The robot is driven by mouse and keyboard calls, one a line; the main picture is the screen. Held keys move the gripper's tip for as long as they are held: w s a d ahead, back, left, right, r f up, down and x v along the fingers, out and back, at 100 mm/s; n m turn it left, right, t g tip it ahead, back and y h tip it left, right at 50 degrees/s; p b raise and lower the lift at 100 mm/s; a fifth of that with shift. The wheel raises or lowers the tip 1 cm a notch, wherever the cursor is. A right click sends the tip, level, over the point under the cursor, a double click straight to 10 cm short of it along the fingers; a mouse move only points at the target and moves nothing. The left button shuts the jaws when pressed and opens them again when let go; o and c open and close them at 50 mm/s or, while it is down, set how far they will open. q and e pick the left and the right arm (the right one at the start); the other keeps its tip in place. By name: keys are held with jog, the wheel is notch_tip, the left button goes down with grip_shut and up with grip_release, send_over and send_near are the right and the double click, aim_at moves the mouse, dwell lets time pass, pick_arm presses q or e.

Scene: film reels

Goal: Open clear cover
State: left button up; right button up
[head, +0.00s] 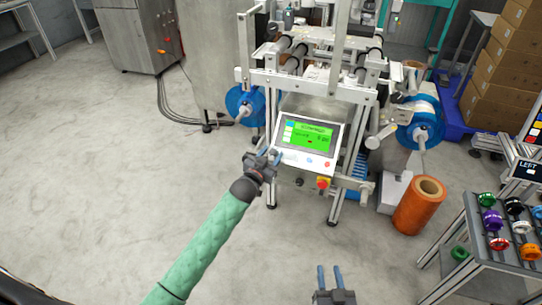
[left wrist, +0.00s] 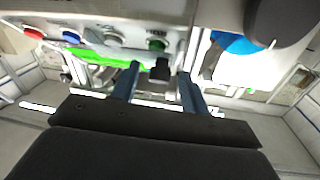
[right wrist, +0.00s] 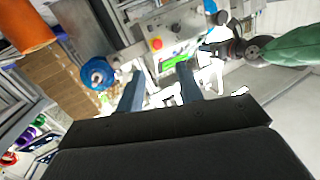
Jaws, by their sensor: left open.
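The machine (head: 305,82) stands ahead with a tilted control panel (head: 308,140) and lit green screen on its front. A pale, see-through-looking sheet (head: 312,108) lies just above the panel; I cannot tell for sure that it is the clear cover. My left gripper (head: 270,153) is open at the panel's left edge. In the left wrist view, a small black part (left wrist: 160,70) shows between its fingers (left wrist: 158,85), with panel buttons beyond; nothing looks gripped. My right gripper (head: 330,268) is open and empty, low in front of the machine; the right wrist view shows its spread fingers (right wrist: 160,75).
Blue reels (head: 246,103) (head: 417,122) flank the machine. An orange roll (head: 420,204) stands on the floor at right. A rack (head: 480,240) with coloured spools is at lower right. Cardboard boxes (head: 505,70) are stacked behind. The floor (head: 110,170) at left is clear.

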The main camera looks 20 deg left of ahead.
aim_at(274, 149)
pick_arm(q)
jog(key=shift+w, duration=0.1)
pick_arm(e)
jog(key=shift+r, duration=0.2)
pick_arm(q)
jog(key=shift+c, duration=0.5)
grip_shut()
